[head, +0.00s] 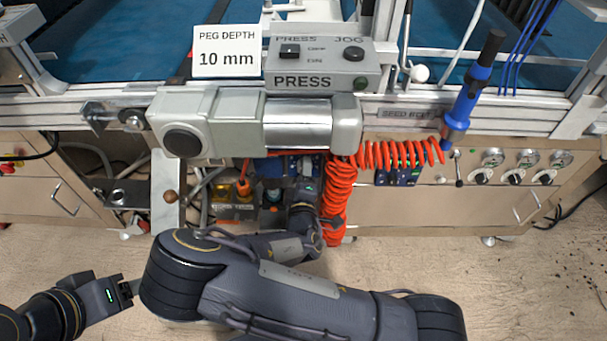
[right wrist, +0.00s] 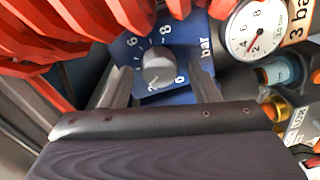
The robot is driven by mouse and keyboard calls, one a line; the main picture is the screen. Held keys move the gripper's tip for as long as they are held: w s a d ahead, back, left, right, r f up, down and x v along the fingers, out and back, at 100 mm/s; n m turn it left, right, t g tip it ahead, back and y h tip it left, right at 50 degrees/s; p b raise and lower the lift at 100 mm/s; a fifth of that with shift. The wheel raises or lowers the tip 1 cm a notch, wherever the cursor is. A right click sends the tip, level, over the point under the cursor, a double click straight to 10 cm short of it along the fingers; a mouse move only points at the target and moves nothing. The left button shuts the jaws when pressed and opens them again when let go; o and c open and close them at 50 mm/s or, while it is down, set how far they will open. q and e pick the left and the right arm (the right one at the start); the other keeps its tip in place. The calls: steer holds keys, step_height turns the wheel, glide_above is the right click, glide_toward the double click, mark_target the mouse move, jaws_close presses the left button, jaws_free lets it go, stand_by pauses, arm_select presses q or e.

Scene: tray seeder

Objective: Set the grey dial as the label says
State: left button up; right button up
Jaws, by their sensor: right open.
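The grey dial (right wrist: 158,67) is a round knob on a blue plate (right wrist: 186,52) with white numbers and the word "bar", in the right wrist view. Its pointer mark is too small to read. A label (right wrist: 300,24), cut by the picture edge, reads "3 bar". My right gripper (right wrist: 162,90) is open, with one finger on each side of the dial; whether they touch it I cannot tell. In the head view, my right gripper (head: 309,190) is low under the press, partly hidden. My left gripper (head: 128,290) is at lower left, its jaw gap unclear.
A white gauge (right wrist: 255,30) sits beside the dial plate. Red coiled hose (head: 340,195) hangs close to my right gripper and crosses the top of the wrist view. The grey press (head: 230,120) overhangs. A card (head: 227,51) reads "PEG DEPTH 10 mm".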

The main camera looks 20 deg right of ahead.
steer(key=p+v, duration=0.1)
steer(key=v, duration=0.6)
steer(key=shift+s, duration=0.4)
steer(key=shift+a, duration=0.1)
